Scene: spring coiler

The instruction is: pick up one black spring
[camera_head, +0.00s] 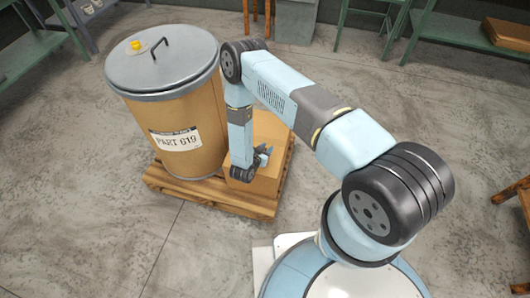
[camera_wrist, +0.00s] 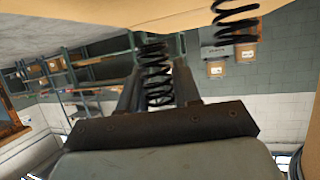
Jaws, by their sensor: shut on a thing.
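In the wrist view, a black spring (camera_wrist: 156,75) stands lengthwise between the two dark fingers of my gripper (camera_wrist: 157,88). The fingers are shut on it. Another black spring (camera_wrist: 236,20) shows at the upper right of the wrist view, apart from the fingers, beside a tan surface. In the head view, my gripper (camera_head: 263,155) is small and dark, at a cardboard box (camera_head: 262,186) on the pallet. The springs cannot be made out in the head view.
A large drum labelled PART 619 (camera_head: 176,140) with a grey lid stands left of my arm, on a wooden pallet (camera_head: 210,195) with the box. Shelves (camera_head: 32,45) stand at the back left and a green bench (camera_head: 455,30) at the back right. The floor between is clear.

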